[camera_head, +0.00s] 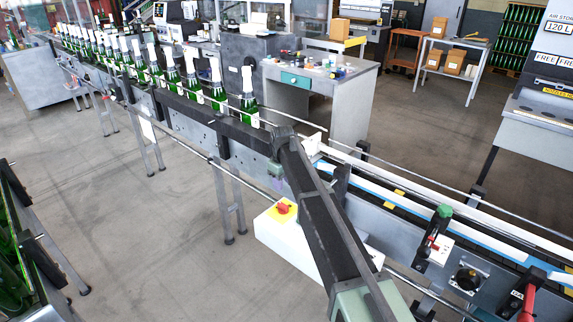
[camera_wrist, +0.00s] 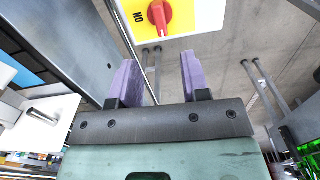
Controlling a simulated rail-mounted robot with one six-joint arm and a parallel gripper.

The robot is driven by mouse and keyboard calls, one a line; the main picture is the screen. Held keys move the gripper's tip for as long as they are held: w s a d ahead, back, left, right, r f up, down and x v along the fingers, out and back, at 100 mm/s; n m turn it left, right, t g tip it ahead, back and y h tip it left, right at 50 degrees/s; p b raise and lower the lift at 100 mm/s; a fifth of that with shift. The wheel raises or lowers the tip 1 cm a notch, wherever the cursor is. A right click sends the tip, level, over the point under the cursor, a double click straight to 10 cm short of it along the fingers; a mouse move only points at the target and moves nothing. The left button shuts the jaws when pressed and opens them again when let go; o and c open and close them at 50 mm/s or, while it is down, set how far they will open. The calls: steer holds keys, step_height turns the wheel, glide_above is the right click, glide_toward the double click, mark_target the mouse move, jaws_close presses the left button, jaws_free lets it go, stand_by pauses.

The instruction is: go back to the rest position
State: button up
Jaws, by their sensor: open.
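My gripper (camera_wrist: 160,82) shows in the wrist view with its two purple fingers apart and nothing between them. Beyond the fingertips are a yellow plate and a red rotary switch (camera_wrist: 160,14) marked "NO" as seen here. The red switch (camera_head: 283,208) sits on a white box (camera_head: 290,238) just left of my arm. The gap between fingers and switch is hard to judge.
A conveyor (camera_head: 190,110) carries a row of foil-topped green bottles (camera_head: 218,88) to the upper left. A green knob (camera_head: 444,211) and red-handled controls are on its right part. A workbench (camera_head: 318,98) with small items stands behind.

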steer(key=s+d+m, duration=0.3)
steer(key=s+d, duration=0.4)
steer(key=s, duration=0.4)
steer(key=s+d+m, duration=0.3)
steer(key=s+d, duration=0.5)
steer(key=s, duration=0.4)
steer(key=s+d+m, duration=0.4)
steer(key=s+d, duration=0.4)
steer(key=s, duration=0.4)
steer(key=shift+d, duration=0.2)
